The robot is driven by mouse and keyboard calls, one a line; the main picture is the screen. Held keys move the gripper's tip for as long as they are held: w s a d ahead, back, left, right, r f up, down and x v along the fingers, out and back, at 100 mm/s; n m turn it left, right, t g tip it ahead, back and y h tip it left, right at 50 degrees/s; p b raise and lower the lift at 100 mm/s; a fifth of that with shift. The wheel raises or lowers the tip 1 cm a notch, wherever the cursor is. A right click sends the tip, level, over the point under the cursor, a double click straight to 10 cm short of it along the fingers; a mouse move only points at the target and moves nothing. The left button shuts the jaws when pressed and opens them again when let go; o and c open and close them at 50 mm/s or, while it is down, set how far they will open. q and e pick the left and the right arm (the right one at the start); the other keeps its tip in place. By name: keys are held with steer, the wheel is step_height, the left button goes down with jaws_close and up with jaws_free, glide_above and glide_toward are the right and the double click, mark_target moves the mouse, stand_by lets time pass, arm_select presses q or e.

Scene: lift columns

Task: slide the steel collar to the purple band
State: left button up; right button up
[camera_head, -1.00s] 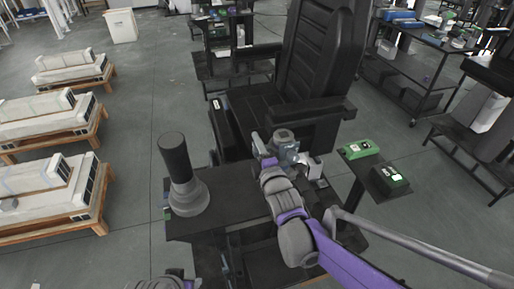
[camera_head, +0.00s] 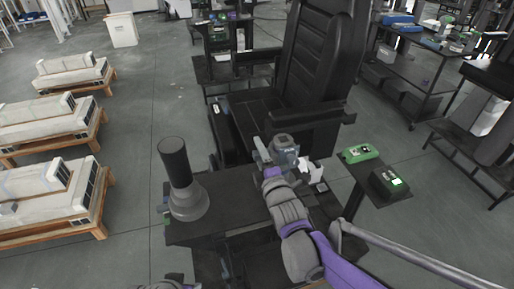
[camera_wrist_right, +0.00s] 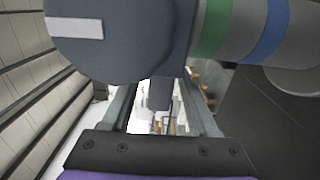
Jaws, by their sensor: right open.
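A grey, round-topped metal part (camera_head: 285,152) stands at the far right of the dark worktable, partly hidden by my right gripper (camera_head: 280,168). In the right wrist view, a large dark grey body with a pale stripe (camera_wrist_right: 105,35) fills the upper left. I cannot tell whether it is the steel collar. Beside it, a grey column carries a green band (camera_wrist_right: 213,30) and a blue band (camera_wrist_right: 265,28). No purple band is visible on it. My right gripper (camera_wrist_right: 162,95) is open, with a narrow grey piece between its fingers; contact is unclear.
A black upright cylinder on a flared grey base (camera_head: 188,202) stands at the left of the worktable (camera_head: 235,203). A black seat (camera_head: 318,60) is behind. Pallets with pale crates (camera_head: 55,190) are far left.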

steer(key=v, duration=0.8)
steer(key=shift+s, duration=0.4)
steer(key=shift+d, duration=0.15)
steer(key=s+d+f+m+g+h, duration=0.5)
steer(key=s+d+f+m+g, duration=0.2)
steer(key=s+d+f+m, duration=0.45)
steer(key=s+d+f+m+g, duration=0.2)
steer(key=s+m, duration=0.3)
steer(key=s+d+f+m+g, duration=0.2)
steer(key=s+m+g, duration=0.1)
steer(key=s+m, duration=0.25)
steer(key=shift+h, duration=0.3)
step_height(320, 180, up, 4)
steer(key=p, duration=0.3)
steer(key=shift+s+a+r+p, duration=0.1)
steer(key=shift+r+p, duration=0.1)
steer(key=shift+p, duration=0.15)
